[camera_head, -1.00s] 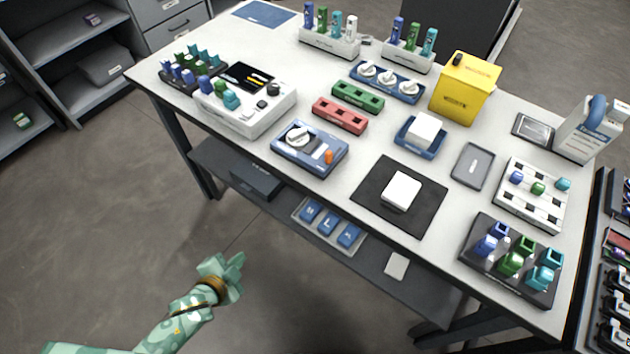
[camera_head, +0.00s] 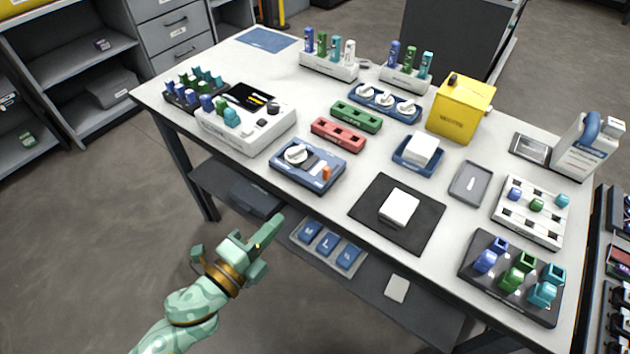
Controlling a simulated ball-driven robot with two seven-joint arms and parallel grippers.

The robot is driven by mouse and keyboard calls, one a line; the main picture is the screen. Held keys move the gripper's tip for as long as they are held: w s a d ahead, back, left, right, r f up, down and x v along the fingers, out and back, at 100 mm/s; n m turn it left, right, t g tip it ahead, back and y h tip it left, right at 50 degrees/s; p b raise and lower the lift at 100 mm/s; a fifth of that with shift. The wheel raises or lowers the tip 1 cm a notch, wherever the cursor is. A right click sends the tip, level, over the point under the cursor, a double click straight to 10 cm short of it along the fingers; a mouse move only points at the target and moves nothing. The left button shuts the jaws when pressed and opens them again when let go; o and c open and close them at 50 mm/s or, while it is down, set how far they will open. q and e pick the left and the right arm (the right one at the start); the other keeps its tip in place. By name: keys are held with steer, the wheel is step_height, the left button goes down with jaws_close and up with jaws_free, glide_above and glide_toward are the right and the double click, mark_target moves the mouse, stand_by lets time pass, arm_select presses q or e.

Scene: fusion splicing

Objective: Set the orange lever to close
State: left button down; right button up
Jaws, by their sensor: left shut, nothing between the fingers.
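The orange lever (camera_head: 326,173) stands up at the right end of a blue device (camera_head: 290,179) near the table's front edge. The device also carries a round white knob (camera_head: 296,154) and a dark slot. My left gripper (camera_head: 266,243) is green with a brown band. It is in front of the table, below and to the left of the blue device, apart from it. It is shut with nothing in it. My right gripper is not in view.
Red (camera_head: 338,134) and green (camera_head: 356,117) blocks lie behind the blue device. A white machine (camera_head: 246,130) stands to its left. A black mat (camera_head: 424,228) with a white box (camera_head: 399,207) lies to its right. A lower shelf (camera_head: 375,290) runs under the tabletop.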

mark_target(323, 173)
arm_select(q)
steer(key=b+x, duration=0.1)
steer(key=x, duration=1.1)
steer(key=shift+w+f+b, duration=0.1)
steer(key=shift+w+b, duration=0.05)
steer(key=shift+b, duration=0.25)
steer(key=shift+w+d, duration=0.4)
steer(key=shift+w, duration=0.1)
steer(key=b+x, duration=0.1)
steer(key=x, duration=0.4)
steer(key=shift+s+a, duration=0.1)
